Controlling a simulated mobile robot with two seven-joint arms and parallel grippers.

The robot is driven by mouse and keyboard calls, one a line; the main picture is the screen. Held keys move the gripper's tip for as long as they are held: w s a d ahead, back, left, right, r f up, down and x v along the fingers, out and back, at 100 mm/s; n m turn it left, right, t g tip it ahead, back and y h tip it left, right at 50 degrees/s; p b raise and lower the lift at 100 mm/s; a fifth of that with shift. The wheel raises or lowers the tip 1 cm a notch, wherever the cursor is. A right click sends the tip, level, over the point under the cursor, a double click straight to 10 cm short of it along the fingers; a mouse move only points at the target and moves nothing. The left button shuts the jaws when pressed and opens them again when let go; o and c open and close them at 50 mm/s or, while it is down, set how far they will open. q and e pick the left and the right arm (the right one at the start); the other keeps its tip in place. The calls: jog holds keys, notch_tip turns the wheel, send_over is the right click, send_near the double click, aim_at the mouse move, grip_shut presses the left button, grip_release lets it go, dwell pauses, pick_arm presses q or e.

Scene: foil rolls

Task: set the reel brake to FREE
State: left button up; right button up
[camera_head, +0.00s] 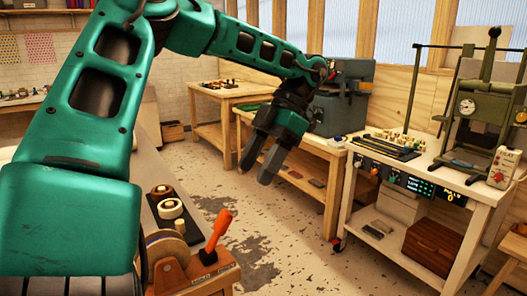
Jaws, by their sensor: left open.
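An orange lever (218,232) with a dark foot stands on a wooden base (205,276) at the bottom, left of centre. It tilts up and to the right, beside a round reel (168,248). Small lettering on the front of the base is too small to read, so I cannot tell which setting the lever is at. My left gripper (259,168) hangs open and empty, above and to the right of the lever, well apart from it. Its fingers point down. My right gripper is not in view.
Several rolls (171,208) sit on a dark tray behind the reel. A white bench (400,165) with a press (485,115) stands at the right. A grey machine (342,98) is behind my gripper. My left arm covers much of the left side. The worn floor (290,230) between the benches is clear.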

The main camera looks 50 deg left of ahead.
pick_arm(q)
jog(key=shift+v, duration=1.1)
